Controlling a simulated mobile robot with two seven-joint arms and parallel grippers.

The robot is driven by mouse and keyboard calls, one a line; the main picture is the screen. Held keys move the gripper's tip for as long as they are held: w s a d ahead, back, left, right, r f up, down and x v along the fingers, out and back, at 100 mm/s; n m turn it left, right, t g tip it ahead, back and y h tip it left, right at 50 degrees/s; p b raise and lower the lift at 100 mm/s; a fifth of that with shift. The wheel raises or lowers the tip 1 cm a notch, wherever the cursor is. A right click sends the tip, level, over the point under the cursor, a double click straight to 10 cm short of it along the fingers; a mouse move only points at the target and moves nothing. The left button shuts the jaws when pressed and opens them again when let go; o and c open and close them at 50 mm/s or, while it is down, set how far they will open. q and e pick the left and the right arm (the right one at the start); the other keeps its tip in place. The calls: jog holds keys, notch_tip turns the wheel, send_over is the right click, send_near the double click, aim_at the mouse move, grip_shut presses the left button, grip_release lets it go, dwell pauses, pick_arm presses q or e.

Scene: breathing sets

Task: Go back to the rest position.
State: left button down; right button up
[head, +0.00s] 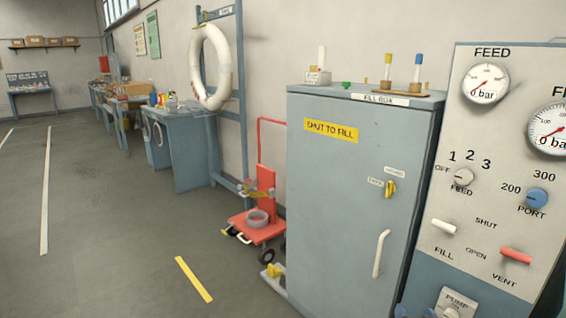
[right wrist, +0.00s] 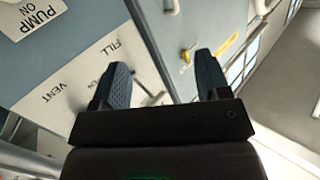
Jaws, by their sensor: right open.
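My right gripper (right wrist: 161,82) is open and empty in the right wrist view, its two dark blue fingers apart with nothing between them. In the head view only its blue fingertips (head: 417,311) seem to show at the bottom edge, in front of the lower left of the control panel (head: 470,215). The rest of that gripper is out of frame. My left gripper is in neither view.
The grey-blue fill box (head: 335,200) stands close ahead with its door looking shut; its white handle (head: 381,254) sticks out. A red hand cart (head: 262,225) and workbenches (head: 185,150) stand farther left. The floor (head: 100,230) at left is open.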

jog(key=s+a+f+n+g+p, duration=0.1)
jog(key=s+g, duration=0.1)
jog(key=s, duration=1)
jog(key=s+a+f+n+g+y+p, duration=0.1)
jog(key=s+a+g+p, duration=0.1)
jog(key=s, duration=0.9)
jog(key=s+a+f+n+g+p, duration=0.1)
jog(key=s+a+n, duration=0.1)
jog(key=s, duration=1)
jog(key=shift+s+f+g+p, duration=0.35)
jog(key=shift+g+p, duration=0.05)
jog(key=shift+a, duration=0.1)
